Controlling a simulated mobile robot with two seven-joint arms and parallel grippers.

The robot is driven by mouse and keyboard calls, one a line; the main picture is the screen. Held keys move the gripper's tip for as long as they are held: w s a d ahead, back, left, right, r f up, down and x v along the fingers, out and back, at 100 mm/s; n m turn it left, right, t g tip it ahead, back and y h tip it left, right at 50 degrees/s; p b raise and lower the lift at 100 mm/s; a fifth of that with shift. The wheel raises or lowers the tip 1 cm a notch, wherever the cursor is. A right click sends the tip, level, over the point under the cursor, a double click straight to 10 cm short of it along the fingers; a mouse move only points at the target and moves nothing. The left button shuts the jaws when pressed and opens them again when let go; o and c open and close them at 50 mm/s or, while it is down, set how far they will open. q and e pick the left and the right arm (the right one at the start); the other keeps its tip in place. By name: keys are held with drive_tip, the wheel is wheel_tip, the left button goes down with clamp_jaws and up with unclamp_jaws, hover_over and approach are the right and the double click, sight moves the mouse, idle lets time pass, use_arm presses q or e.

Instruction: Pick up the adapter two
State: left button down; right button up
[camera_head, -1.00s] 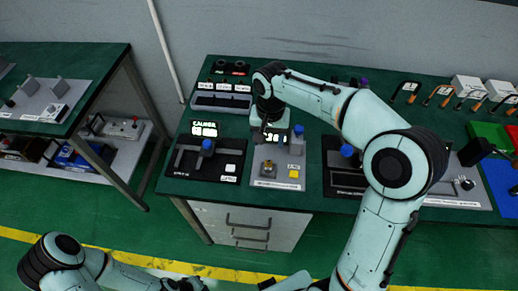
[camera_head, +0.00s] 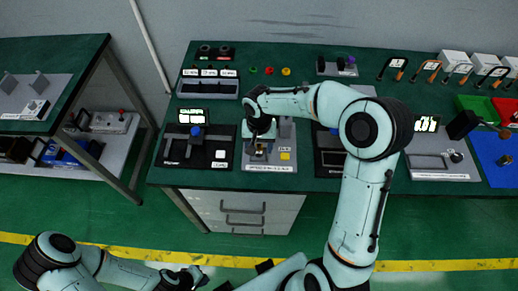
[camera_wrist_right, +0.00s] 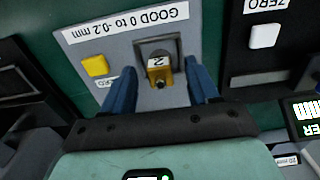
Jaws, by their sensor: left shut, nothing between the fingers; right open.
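Adapter two (camera_wrist_right: 158,70) is a small gold block with a "2" on its face and a dark tip. It sits at the dark square recess (camera_wrist_right: 160,47) of a grey fixture plate (camera_wrist_right: 211,50). In the right wrist view my right gripper (camera_wrist_right: 160,76) is open, with one blue finger on each side of the adapter and gaps visible between. In the head view my right gripper (camera_head: 258,148) is over the grey fixture, and the adapter is small and partly hidden there. My left gripper (camera_head: 196,278) is shut and empty at the bottom, away from the bench.
A yellow button (camera_wrist_right: 95,66) is on the same plate. A black device with a white button (camera_head: 221,154) stands to the left, and another black device (camera_head: 330,160) to the right. Green, red and yellow knobs (camera_head: 269,71) lie behind. The drawer cabinet (camera_head: 245,212) is below.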

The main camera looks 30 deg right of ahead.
drive_tip(key=shift+f, duration=0.55)
clamp_jaws()
drive_tip(key=shift+r, duration=0.1)
